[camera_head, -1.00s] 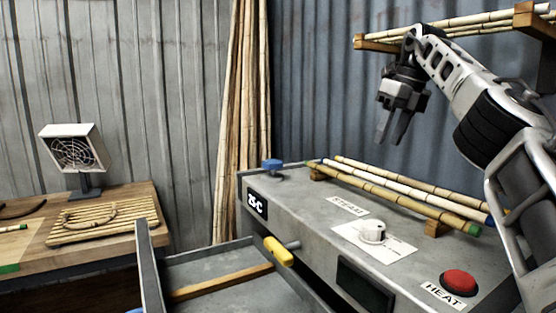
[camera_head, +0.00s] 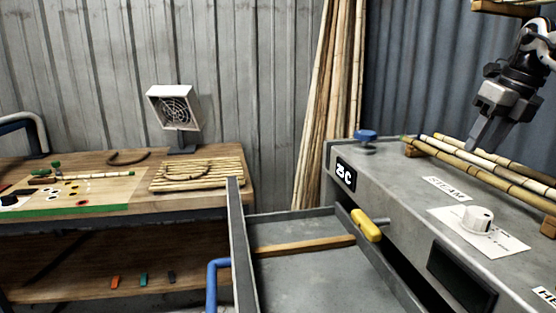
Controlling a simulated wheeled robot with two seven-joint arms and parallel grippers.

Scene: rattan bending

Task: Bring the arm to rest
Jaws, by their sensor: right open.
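My right gripper (camera_head: 482,138) hangs fingers down at the right of the head view, over the grey steam machine. Its fingers are apart, with nothing between them. In the picture the fingertips overlap the bamboo poles (camera_head: 470,157) lying on top of the machine; I cannot tell how far above they are. My right arm comes in from the upper right and is mostly cut off by the picture edge. My left gripper is not in view.
The machine (camera_head: 395,190) has a white knob (camera_head: 478,218), a blue knob (camera_head: 366,136) and an open tray (camera_head: 300,265) with a yellow handle (camera_head: 365,225). A wooden table (camera_head: 125,208) at left holds a fan (camera_head: 174,107) and a slatted rack (camera_head: 198,174). Tall poles (camera_head: 330,100) lean behind.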

